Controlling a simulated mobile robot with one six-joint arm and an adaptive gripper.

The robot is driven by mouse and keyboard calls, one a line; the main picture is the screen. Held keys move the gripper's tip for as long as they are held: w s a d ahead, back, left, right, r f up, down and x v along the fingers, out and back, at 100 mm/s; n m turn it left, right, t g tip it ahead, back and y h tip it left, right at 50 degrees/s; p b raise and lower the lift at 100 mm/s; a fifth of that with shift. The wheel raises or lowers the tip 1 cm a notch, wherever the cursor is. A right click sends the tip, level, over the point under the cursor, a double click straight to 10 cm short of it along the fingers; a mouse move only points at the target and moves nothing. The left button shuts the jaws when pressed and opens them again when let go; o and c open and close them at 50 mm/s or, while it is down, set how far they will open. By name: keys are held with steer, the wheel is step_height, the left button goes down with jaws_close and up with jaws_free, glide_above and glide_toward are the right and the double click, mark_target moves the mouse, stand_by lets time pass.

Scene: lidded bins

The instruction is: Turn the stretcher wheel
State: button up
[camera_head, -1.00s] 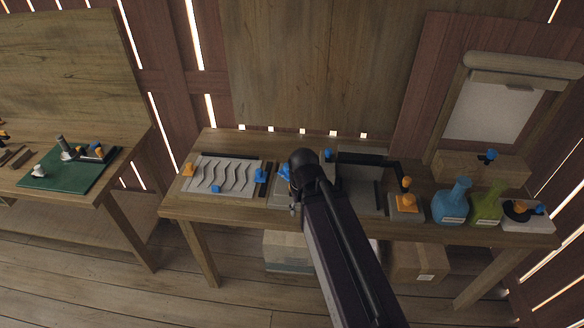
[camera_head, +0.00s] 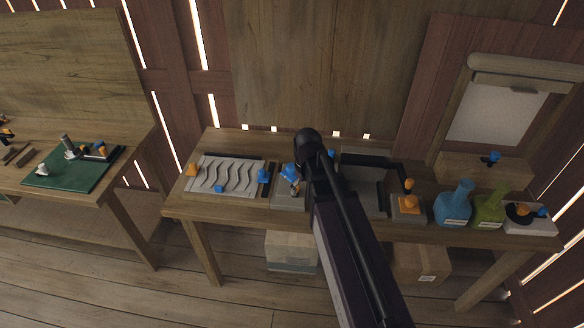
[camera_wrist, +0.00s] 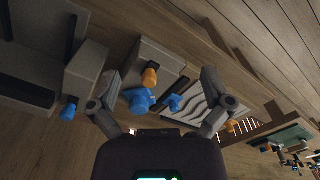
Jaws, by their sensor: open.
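A blue handle-like part (camera_wrist: 140,100), which may be the stretcher wheel, sits between my gripper's fingers in the wrist view. An orange knob (camera_wrist: 150,77) stands just beyond it on a grey block (camera_wrist: 158,57). My gripper (camera_wrist: 160,76) is open, one finger to each side, with nothing visibly held; contact cannot be told. In the head view a blue part (camera_head: 290,172) shows left of my dark wrist, above a grey box (camera_head: 287,199) on the bench. I cannot tell for sure which part is the stretcher wheel.
A wavy-grooved panel (camera_head: 226,175) lies left on the bench (camera_head: 400,226). An orange-knobbed box (camera_head: 407,205), a blue flask (camera_head: 453,203) and a green flask (camera_head: 488,205) stand right. A second table with a green mat (camera_head: 75,172) is far left. Cardboard boxes (camera_head: 291,250) lie below.

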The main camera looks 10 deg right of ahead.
mark_target(293, 166)
steer(key=w+r+n+p, duration=0.2)
steer(key=w+n, duration=0.7)
steer(key=w, duration=1.2)
steer(key=shift+w+r+n, duration=0.15)
steer(key=shift+n, duration=0.15)
steer(key=shift+f, duration=0.2)
step_height(293, 166, down, 13)
steer(key=b, duration=1.3)
steer(key=shift+f+b, duration=0.2)
steer(key=shift+b, duration=0.2)
steer(key=shift+c, duration=0.2)
steer(key=c, duration=1.1)
